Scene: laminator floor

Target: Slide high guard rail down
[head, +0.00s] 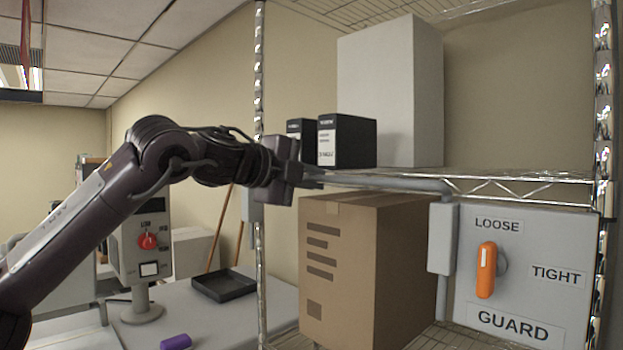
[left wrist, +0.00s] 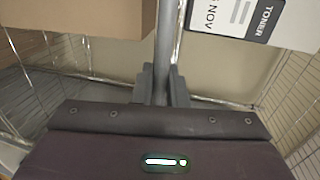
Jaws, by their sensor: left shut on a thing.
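The guard rail (head: 390,183) is a grey bar running across the front of the shelf rack at about upper-shelf height. Its right end bends down into a grey sleeve (head: 441,238) beside the guard panel. My left gripper (head: 314,178) is shut on the rail, towards its left part. In the left wrist view the rail (left wrist: 166,35) runs down between the two fingers (left wrist: 162,88). The panel's orange lever (head: 486,270) stands upright, pointing at LOOSE. My gripper hides part of the rail's left end. My right gripper is not in view.
A cardboard box (head: 365,265) stands under the rail, close behind it. Toner boxes (head: 347,142) and a white box (head: 390,90) stand on the upper shelf (head: 520,178). The GUARD panel (head: 560,240) is at right. A table with a black tray (head: 224,285) is at lower left.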

